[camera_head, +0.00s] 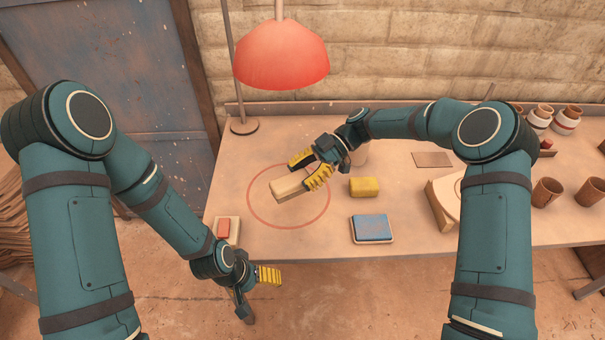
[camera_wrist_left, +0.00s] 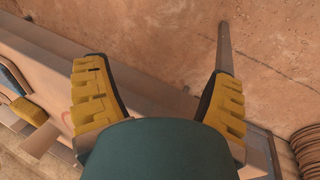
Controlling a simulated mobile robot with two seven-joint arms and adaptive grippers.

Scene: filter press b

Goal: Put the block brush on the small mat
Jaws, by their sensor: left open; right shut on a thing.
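A pale, oblong wooden block (camera_head: 286,189), which looks like the block brush, is between the fingers of my right gripper (camera_head: 311,170). That gripper is shut on it over the red ring drawn on the table; I cannot tell whether the block touches the tabletop. No bristles can be made out. A thin, flat brown rectangle (camera_head: 432,159), which looks like the small mat, lies bare at the back right of the table. My left gripper (camera_head: 258,291) is open and empty, low in front of the table edge. Its spread yellow fingers also show in the left wrist view (camera_wrist_left: 152,80).
A yellow block (camera_head: 364,187) and a blue pad on a tray (camera_head: 372,228) lie right of the ring. A red block (camera_head: 223,228) sits on a pale plate at the left. A red lamp (camera_head: 281,57) hangs behind.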

